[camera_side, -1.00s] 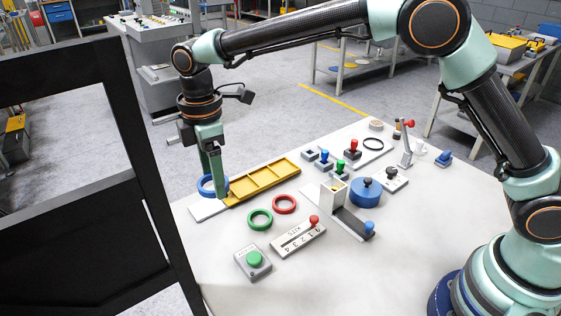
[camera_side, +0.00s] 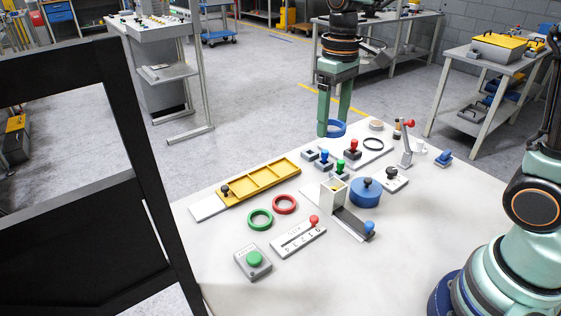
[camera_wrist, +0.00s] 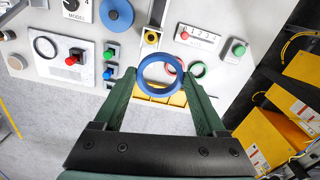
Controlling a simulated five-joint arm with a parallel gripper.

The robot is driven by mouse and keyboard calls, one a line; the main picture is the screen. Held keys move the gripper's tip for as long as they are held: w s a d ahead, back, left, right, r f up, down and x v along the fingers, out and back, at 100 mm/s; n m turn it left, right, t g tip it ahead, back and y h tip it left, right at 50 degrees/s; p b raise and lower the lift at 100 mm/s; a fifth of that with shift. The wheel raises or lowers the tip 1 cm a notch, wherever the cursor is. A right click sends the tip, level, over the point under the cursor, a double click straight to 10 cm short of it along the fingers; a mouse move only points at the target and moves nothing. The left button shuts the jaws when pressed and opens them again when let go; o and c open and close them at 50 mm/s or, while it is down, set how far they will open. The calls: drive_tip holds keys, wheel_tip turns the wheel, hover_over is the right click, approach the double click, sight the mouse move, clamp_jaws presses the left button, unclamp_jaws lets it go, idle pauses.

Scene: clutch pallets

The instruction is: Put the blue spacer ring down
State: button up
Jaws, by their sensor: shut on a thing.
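My gripper (camera_side: 334,122) is shut on the blue spacer ring (camera_side: 341,131) and holds it up near the back edge of the table. In the wrist view the blue ring (camera_wrist: 140,75) spans between the two fingertips, with its hole open to the camera. The height of the ring above the table is hard to judge. A red ring (camera_side: 294,205) and a green ring (camera_side: 269,221) lie flat on the table in front of the yellow compartment tray (camera_side: 273,180).
Right of my gripper, a white plate (camera_side: 352,161) carries a black ring (camera_side: 373,137) and a red-knobbed piece (camera_side: 352,153). A red-topped lever (camera_side: 406,145) stands beside it. A blue round part (camera_side: 366,199) lies further forward. The table's front right is bare.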

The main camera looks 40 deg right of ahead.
drive_tip(key=shift+s+d+f+m, duration=0.1)
drive_tip(key=shift+s+d+m, duration=0.7)
drive_tip(key=shift+d+m, duration=0.15)
drive_tip(key=w+a+n, duration=0.6)
drive_tip(key=a+n, duration=0.2)
drive_tip(key=a, duration=0.3)
drive_tip(key=n, duration=0.9)
hover_over(225, 241)
wheel_tip(225, 241, down, 2)
drive_tip(key=f, duration=0.1)
drive_tip(key=shift+r, duration=0.25)
wheel_tip(225, 241, down, 20)
drive_tip(key=shift+r, duration=0.2)
drive_tip(key=shift+f, duration=0.15)
drive_tip(key=o, duration=1.3)
drive_tip(key=shift+f, duration=0.1)
drive_tip(key=shift+c, duration=0.2)
